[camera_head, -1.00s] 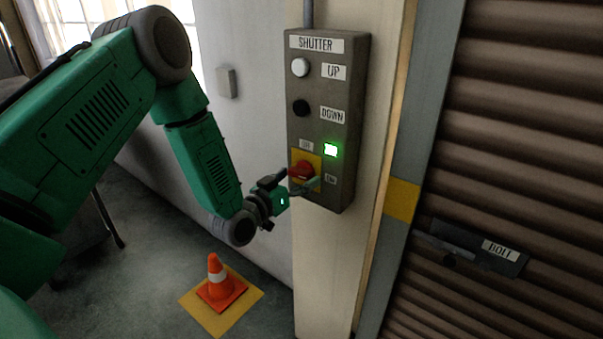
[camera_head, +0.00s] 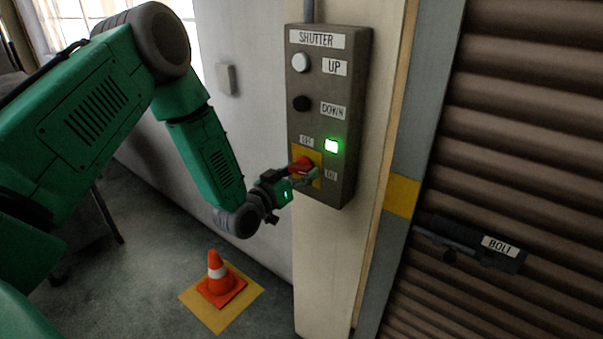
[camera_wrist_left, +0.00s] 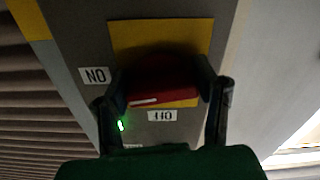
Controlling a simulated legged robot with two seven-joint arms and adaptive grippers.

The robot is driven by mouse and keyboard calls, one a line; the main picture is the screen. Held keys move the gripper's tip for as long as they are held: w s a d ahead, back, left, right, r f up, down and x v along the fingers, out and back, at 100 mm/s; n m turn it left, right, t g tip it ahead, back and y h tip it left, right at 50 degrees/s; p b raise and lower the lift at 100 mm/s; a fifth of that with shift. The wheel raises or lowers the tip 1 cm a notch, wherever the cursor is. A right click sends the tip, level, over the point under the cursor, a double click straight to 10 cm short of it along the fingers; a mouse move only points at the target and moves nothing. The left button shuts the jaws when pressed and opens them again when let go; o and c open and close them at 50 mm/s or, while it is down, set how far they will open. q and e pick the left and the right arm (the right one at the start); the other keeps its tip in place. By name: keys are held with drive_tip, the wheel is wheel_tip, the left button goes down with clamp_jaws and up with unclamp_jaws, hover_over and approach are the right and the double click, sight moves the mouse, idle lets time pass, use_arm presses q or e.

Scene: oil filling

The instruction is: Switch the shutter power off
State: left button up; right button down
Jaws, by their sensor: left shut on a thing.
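The grey shutter control box (camera_head: 329,92) hangs on the cream post. Low on it is a red rotary switch (camera_head: 300,163) on a yellow plate, with a label above it and another to its lower right. The green lamp (camera_head: 331,145) is lit. My left gripper (camera_head: 304,174) is shut on the red switch and partly covers it. In the left wrist view the fingers (camera_wrist_left: 163,88) sit on either side of the red switch (camera_wrist_left: 165,72), which carries a white line on its edge. My right gripper is in neither current view.
A white UP button (camera_head: 300,63) and a black DOWN button (camera_head: 301,103) sit above the switch. The ribbed shutter (camera_head: 540,150) with its bolt (camera_head: 470,243) is at right. An orange cone (camera_head: 219,275) stands on a yellow floor square below my arm.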

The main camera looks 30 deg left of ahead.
use_arm(q)
drive_tip(key=n+b, duration=0.2)
drive_tip(key=n, duration=0.1)
drive_tip(key=shift+n, duration=0.4)
drive_tip(key=n+b, duration=0.2)
drive_tip(key=n, duration=0.2)
drive_tip(key=shift+n, duration=0.3)
drive_tip(key=n+b, duration=0.3)
drive_tip(key=n, duration=0.1)
drive_tip(key=shift+d, duration=0.1)
drive_tip(key=shift+r+n+b, duration=0.15)
drive_tip(key=shift+n+b, duration=1)
drive_tip(key=shift+n, duration=0.55)
drive_tip(key=shift+s, duration=0.1)
drive_tip(key=o, duration=1.2)
